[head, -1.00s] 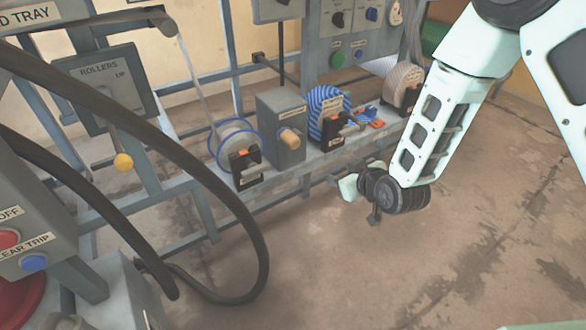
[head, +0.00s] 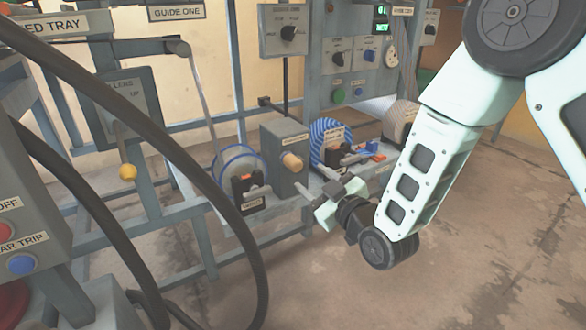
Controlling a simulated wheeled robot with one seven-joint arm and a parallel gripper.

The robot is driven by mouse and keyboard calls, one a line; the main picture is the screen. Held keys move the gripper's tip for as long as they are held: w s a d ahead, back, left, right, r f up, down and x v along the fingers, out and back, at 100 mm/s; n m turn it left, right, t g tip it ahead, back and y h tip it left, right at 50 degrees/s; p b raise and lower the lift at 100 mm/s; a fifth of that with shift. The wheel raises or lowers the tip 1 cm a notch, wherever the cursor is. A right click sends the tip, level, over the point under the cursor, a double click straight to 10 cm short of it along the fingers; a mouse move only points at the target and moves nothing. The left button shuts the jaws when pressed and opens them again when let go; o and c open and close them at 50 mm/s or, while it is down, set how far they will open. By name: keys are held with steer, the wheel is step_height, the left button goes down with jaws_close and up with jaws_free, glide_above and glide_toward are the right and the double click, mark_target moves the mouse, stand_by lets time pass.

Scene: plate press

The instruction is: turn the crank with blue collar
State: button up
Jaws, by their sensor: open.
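Several hand-crank units stand along the grey rail. The left unit has a drum with a thin blue rim (head: 240,166) and a dark crank block (head: 249,193) with an orange piece and a grey handle. The middle unit has a blue-and-white striped drum (head: 328,138), with a dark crank block, blue piece and orange piece (head: 373,152) at its right. Which crank carries the blue collar is too small to tell. My gripper (head: 315,180) is open and empty, its fingers pointing up and left in front of the striped unit, partly covering its front; I see no contact.
A grey box with a tan knob (head: 291,161) stands between the two drums. A grey-striped drum (head: 400,120) is at the right, partly behind my arm. Thick black hoses (head: 235,235) loop across the left foreground. Floor at lower right is clear.

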mark_target(298, 167)
steer(key=b+x, duration=0.2)
steer(key=x, duration=0.7)
steer(key=shift+w+b, duration=0.1)
steer(key=shift+b, duration=0.2)
steer(key=shift+c, duration=0.3)
jaws_close()
